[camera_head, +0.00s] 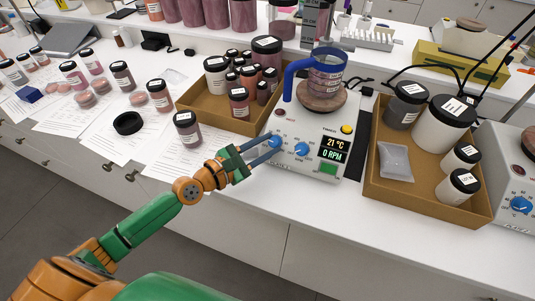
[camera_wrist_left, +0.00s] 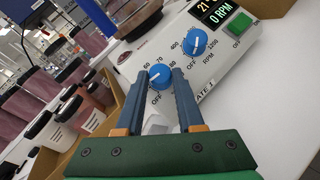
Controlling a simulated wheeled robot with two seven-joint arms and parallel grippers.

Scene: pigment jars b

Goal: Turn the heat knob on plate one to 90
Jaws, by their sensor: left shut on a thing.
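Plate one (camera_head: 312,125) is a white hotplate stirrer; its label, partly hidden, shows in the wrist view (camera_wrist_left: 205,92). Its display (camera_head: 334,148) reads 21 °C and 0 RPM. The blue heat knob (camera_wrist_left: 160,75) is the left one on the front, with scale numbers and OFF around it; its exact setting is hard to read. My left gripper (camera_head: 266,150) reaches it from the front left and is shut on the knob, one blue finger on each side. The blue RPM knob (camera_head: 301,149) sits to the right, clear of the fingers. My right gripper is out of view.
A lone jar (camera_head: 187,129) stands near my forearm. A second hotplate (camera_head: 517,207) is at far right.

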